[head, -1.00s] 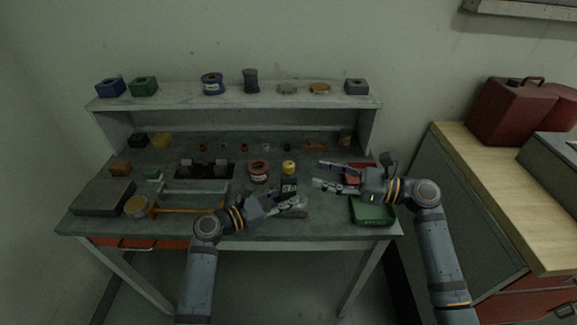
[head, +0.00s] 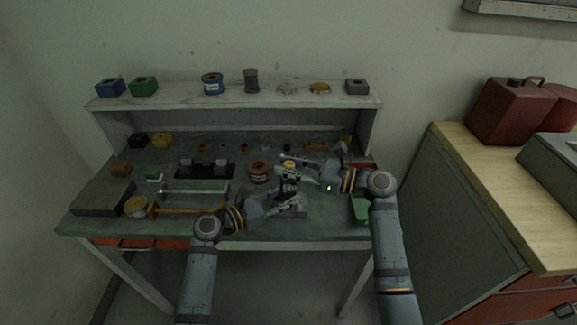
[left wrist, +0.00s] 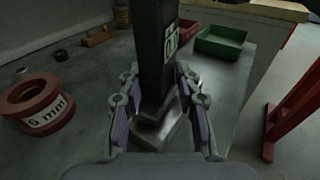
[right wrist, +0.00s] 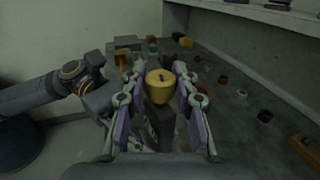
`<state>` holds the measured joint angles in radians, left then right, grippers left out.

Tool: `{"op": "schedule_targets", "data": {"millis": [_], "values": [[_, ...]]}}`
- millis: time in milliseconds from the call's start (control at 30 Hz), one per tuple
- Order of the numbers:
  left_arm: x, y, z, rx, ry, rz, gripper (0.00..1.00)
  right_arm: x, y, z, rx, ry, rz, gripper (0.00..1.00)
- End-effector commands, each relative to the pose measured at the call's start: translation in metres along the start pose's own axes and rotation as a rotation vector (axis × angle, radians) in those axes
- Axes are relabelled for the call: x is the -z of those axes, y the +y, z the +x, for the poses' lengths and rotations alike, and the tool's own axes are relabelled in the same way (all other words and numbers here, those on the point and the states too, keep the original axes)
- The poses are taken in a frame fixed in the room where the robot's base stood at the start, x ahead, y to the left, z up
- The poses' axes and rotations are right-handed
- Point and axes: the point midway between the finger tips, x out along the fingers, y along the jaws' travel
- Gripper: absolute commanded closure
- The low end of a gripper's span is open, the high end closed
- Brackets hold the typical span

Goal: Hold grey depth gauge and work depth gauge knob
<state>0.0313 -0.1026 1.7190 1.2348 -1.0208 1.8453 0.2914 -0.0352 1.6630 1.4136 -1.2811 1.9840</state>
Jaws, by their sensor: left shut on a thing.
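The grey depth gauge (head: 289,187) stands upright near the front right of the bench, a dark post with a white label. In the left wrist view the post (left wrist: 157,45) rises between the fingers above a grey base (left wrist: 160,130). My left gripper (head: 287,201) is shut on the gauge, low on its body. The yellow knob (right wrist: 160,86) tops the gauge, with a small dark mark on its top face. My right gripper (right wrist: 158,82) is open, one finger on each side of the knob, with gaps visible. The head view shows the knob (head: 289,163) partly covered by these fingers.
A red spool marked 6 mm (left wrist: 38,105) stands left of the gauge. A green tray (head: 360,209) and a red tray (left wrist: 188,30) lie to the right. A yellow-handled tool (head: 185,211) lies front left. The shelf (head: 235,101) runs along the back.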

Motion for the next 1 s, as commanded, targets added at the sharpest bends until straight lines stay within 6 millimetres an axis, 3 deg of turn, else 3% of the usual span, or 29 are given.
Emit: {"op": "schedule_targets", "data": {"millis": [33, 167, 367, 700, 1000], "values": [[0.0017, 0.0000, -0.0001, 0.000, 0.003, 0.000, 0.84, 0.0003, 0.0000, -0.0001, 0.000, 0.000, 0.000, 0.82], [0.0017, 0.0000, -0.0001, 0.000, 0.003, -0.001, 0.84, 0.0003, 0.0001, -0.0002, 0.000, 0.000, 0.000, 1.00], [0.0016, 0.0001, -0.0001, -0.001, 0.003, -0.001, 0.84, 0.0004, -0.0008, 0.0004, -0.045, 0.002, -0.001, 1.00], [0.0014, 0.0002, -0.0001, -0.001, 0.003, -0.001, 0.84, 0.0004, -0.0008, 0.0000, -0.340, 0.002, -0.003, 1.00], [0.0015, 0.0003, -0.0002, -0.001, 0.003, -0.001, 0.84, 0.0010, 0.0001, -0.0009, -0.375, 0.002, -0.004, 1.00]]}}
